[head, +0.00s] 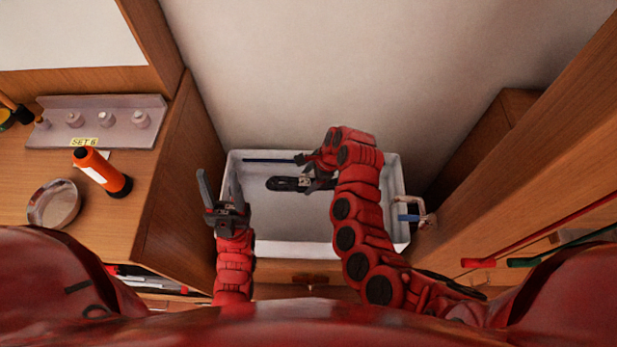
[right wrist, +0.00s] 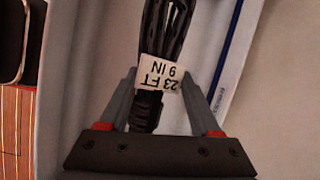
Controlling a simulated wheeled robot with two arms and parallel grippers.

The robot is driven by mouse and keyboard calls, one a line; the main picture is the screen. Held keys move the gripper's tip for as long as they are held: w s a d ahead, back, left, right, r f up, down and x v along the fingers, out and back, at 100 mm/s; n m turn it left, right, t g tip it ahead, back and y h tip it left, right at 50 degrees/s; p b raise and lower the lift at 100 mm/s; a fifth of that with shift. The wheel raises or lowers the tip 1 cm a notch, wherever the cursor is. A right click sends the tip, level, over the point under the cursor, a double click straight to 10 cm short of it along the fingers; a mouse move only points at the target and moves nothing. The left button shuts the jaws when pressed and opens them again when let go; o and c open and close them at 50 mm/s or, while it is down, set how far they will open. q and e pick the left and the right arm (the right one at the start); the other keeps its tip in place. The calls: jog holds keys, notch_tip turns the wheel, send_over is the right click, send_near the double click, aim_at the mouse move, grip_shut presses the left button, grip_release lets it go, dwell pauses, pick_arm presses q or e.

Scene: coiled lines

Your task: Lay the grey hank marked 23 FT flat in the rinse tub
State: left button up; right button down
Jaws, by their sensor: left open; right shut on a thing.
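A dark, near-black hank (head: 287,183) is in my right gripper (head: 318,173), over the inside of the white rinse tub (head: 290,249). In the right wrist view the hank (right wrist: 165,38) is between the two fingers (right wrist: 165,105), with a white tag (right wrist: 159,74) reading 23 FT and a second line in inches. Whether the hank touches the tub floor I cannot tell. My left gripper (head: 222,200) is open and empty at the tub's left wall. My right forearm hides part of the tub's right half.
A dark blue strip (head: 268,160) lies along the tub's far side. A tap with a blue handle (head: 409,217) is at the tub's right. The left counter (head: 110,220) holds an orange torch (head: 98,170), a round metal dish (head: 54,204) and a rack marked SET 6 (head: 98,113).

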aim_at(333, 181)
notch_tip(333, 181, down, 17)
jog(key=b, duration=1.1)
jog(key=shift+r, duration=0.1)
grip_release()
jog(key=p+v, duration=0.5)
jog(key=v, duration=1.1)
jog(key=shift+r, duration=0.3)
jog(key=shift+d+r+p, duration=0.3)
jog(key=shift+r, duration=0.05)
